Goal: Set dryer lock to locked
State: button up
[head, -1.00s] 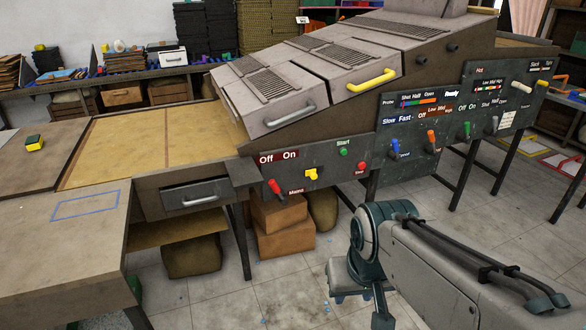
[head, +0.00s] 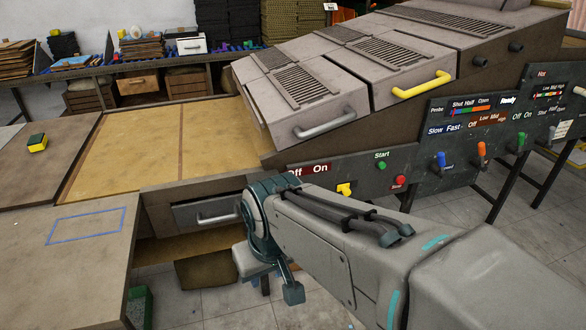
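The dryer is the grey slant-topped machine (head: 345,112) with vented lids, a grey handle (head: 325,125) and a yellow handle (head: 422,84). No label reading "lock" is legible, so I cannot tell which control is the dryer lock. A yellow knob (head: 345,189) sits on the lower left panel, right beside my arm's edge. Blue (head: 439,160), orange (head: 481,150) and green (head: 518,140) levers stand on the right panel. My gripper (head: 270,282) hangs low in front of the drawer side, apart from the controls. Its finger opening is unclear. My arm hides the red lever below Off/On.
A green button (head: 382,165) and red button (head: 399,181) are on the lower panel. A drawer (head: 207,212) and wooden bench (head: 70,255) lie left. A yellow-green sponge (head: 37,142) rests on the left table. Floor at the lower right is partly clear.

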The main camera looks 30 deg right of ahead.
aim_at(345, 189)
jog(key=z, duration=0.35)
jog(key=i, duration=0.85)
jog(key=z, duration=1.1)
jog(key=i, duration=0.25)
jog(key=z, duration=0.1)
